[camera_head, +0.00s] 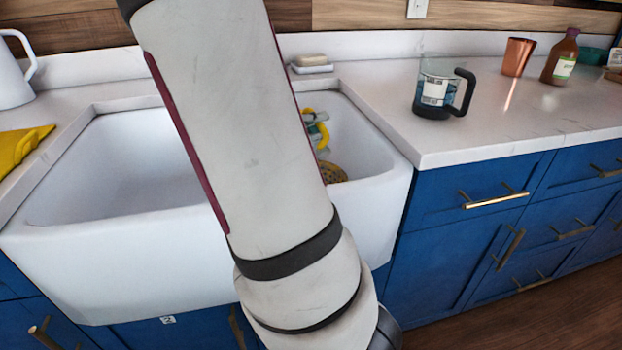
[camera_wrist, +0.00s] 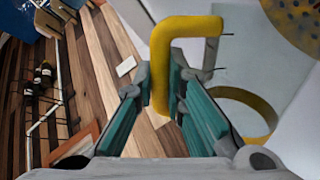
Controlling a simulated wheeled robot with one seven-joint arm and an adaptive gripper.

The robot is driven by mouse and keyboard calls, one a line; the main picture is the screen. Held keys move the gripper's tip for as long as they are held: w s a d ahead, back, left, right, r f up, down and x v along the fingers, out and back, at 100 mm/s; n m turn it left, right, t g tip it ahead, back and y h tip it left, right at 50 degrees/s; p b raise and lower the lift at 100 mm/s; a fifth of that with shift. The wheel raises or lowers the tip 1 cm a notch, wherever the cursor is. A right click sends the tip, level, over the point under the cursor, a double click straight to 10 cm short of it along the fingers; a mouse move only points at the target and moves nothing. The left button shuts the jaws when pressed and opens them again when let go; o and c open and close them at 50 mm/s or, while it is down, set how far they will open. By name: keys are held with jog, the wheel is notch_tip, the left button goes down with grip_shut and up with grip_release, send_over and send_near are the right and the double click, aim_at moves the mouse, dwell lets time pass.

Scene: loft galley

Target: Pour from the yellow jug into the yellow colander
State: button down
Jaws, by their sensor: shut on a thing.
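The yellow jug shows mainly as its thick yellow handle (camera_wrist: 185,28) in the wrist view. My gripper (camera_wrist: 163,88) is shut on this handle, with a teal-padded finger on each side. A pale, see-through body and a yellow ring (camera_wrist: 262,101) show right of the fingers. I cannot tell the jug's tilt or what is in it. In the head view the yellow handle (camera_head: 322,136) shows just right of my arm, over the sink. The yellow colander (camera_head: 334,173), dotted with holes, is in the sink below it, mostly hidden by my arm. Its holed surface (camera_wrist: 296,20) also shows at the wrist view's top right.
The white sink (camera_head: 110,165) surrounds the colander. A clear blender-like jug (camera_head: 436,90) with a black handle, a copper cup (camera_head: 517,57) and a brown bottle (camera_head: 561,57) stand on the right counter. A yellow cloth (camera_head: 22,145) and white pitcher (camera_head: 12,80) are at left.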

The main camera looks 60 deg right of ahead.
jog(key=shift+w+d+r+n+p, duration=0.2)
jog(key=shift+w+r+n+p, duration=0.15)
jog(key=shift+r+p, duration=0.3)
jog(key=w+p, duration=0.1)
jog(key=n+p, duration=0.1)
jog(key=shift+w+d+f+g+p, duration=0.1)
jog(key=shift+w+d+g+p, duration=0.2)
jog(key=shift+w+d+p, duration=0.05)
jog(key=shift+w+f, duration=0.1)
jog(key=shift+f, duration=0.15)
jog(key=w+p, duration=0.1)
jog(key=w+d+n+p, duration=0.1)
jog(key=shift+w+r+n+y+p, duration=0.15)
jog(key=shift+n+y+p, duration=0.1)
jog(key=shift+y+p, duration=0.15)
jog(key=w+d+f+n+g+b, duration=0.2)
jog(key=w+d+f+n+b, duration=0.15)
jog(key=w+n, duration=0.45)
jog(key=w+d+f+n+g+b, duration=0.2)
jog(key=w+d+f+n, duration=0.3)
jog(key=w, duration=0.4)
notch_tip(320, 180, up, 12)
jog(key=w+n+g+p, duration=0.1)
jog(key=w+n+p, duration=0.1)
jog(key=n+p, duration=0.2)
jog(key=shift+w+a+r+n, duration=0.15)
jog(key=shift+r+n, duration=0.1)
jog(key=shift+n, duration=0.55)
